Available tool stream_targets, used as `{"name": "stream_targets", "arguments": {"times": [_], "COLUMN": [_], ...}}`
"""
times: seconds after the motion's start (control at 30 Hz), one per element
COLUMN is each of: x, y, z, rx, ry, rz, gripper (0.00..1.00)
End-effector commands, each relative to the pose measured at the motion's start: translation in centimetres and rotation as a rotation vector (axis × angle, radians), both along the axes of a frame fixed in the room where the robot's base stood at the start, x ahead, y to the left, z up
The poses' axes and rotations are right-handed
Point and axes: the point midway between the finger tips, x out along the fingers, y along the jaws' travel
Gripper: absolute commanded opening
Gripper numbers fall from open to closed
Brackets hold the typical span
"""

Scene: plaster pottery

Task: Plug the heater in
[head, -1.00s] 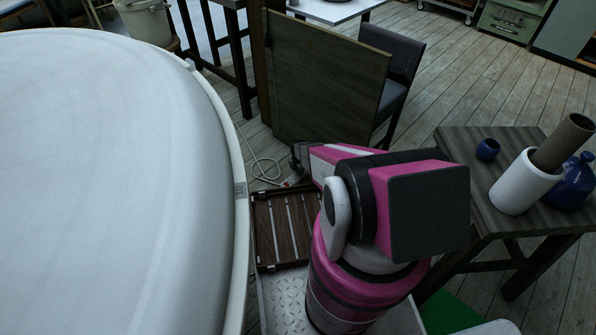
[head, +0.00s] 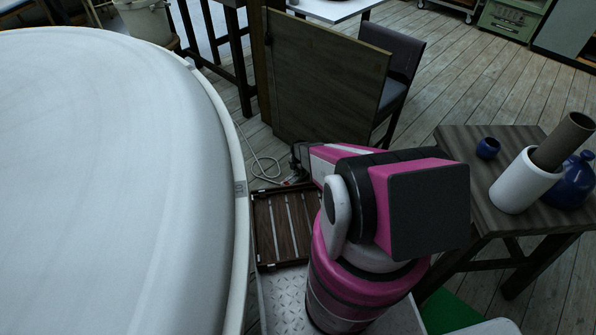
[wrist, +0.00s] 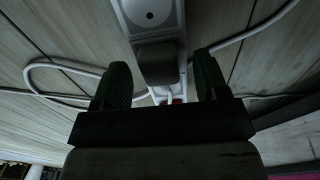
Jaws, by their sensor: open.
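A white power strip (wrist: 163,20) with a round socket showing runs up the middle of the wrist view. A dark plug (wrist: 157,62) sits against the strip below that socket, with a short pale cord at its lower end. I cannot tell whether it is seated in an outlet or only lies over the strip. My gripper (wrist: 160,78) is open, with one dark finger on each side of the plug and a gap on both sides. In the head view my gripper (head: 296,158) is low near the floor, partly hidden by my arm. I cannot identify the heater.
A white cable (head: 262,168) loops on the plank floor beside a large white round object (head: 110,180). A wooden board (head: 325,80) stands just beyond my gripper. A slatted wooden tray (head: 283,225) is nearer. A dark table (head: 480,190) with pottery stands right.

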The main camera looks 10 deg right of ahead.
Motion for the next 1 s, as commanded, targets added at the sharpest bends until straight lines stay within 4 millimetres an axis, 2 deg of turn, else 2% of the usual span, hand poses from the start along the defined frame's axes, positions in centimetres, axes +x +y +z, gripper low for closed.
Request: {"name": "stream_targets", "arguments": {"times": [0.27,0.73,0.83,1.0], "x": [-0.1,-0.1,-0.1,0.0], "y": [0.0,0.0,0.0,0.0], "z": [1.5,9.6,10.5,10.8], "rx": [0.0,0.0,0.0,0.0], "ry": [0.0,-0.001,0.0,0.0], "rz": [0.0,0.0,0.0,0.0], "gripper": [0.67,0.67,0.67,0.67]}}
